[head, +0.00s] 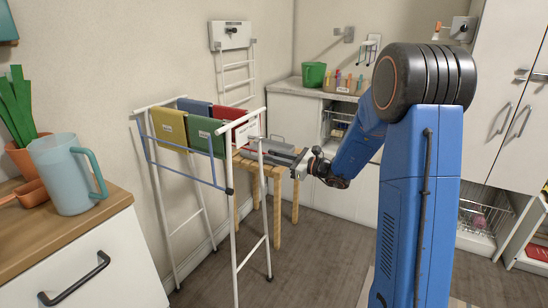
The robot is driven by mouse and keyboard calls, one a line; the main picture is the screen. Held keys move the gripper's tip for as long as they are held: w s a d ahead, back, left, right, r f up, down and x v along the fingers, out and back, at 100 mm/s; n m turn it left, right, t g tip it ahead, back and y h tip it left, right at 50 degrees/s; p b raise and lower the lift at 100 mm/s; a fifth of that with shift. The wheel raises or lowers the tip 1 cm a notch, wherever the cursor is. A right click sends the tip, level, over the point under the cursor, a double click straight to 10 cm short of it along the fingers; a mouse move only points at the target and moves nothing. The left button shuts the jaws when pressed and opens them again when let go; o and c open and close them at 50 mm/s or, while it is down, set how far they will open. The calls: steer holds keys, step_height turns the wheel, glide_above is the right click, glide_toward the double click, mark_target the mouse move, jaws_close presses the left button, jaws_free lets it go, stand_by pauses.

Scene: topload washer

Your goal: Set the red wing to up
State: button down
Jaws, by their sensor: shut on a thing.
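The white folding drying rack (153,188) stands left of centre with yellow (170,128), blue, green (205,136) and red (229,112) cloths over its top. A blue-barred wing (185,176) slopes down on its near left side. I cannot make out the red wing clearly; the far right side of the rack is partly hidden by its frame and my gripper. My gripper (252,150) reaches in from the right to the rack's right side, its dark fingers level and shut on a thin part there. The held part is too small to see well.
A wooden stool or small table (278,195) stands behind the rack. A wooden-topped cabinet at left bears a blue jug (66,180) and plant pots. White cabinets with a green bucket (314,74) line the back. Open grey floor lies in front.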

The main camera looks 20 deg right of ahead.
steer(key=shift+d, duration=0.1)
steer(key=shift+w+d+n, duration=0.4)
steer(key=shift+w, duration=0.05)
steer(key=w+d+r+n, duration=1)
steer(key=w+d+n, duration=0.1)
steer(key=n, duration=0.1)
step_height(320, 180, up, 8)
steer(key=n, duration=0.5)
steer(key=shift+w+d, duration=0.35)
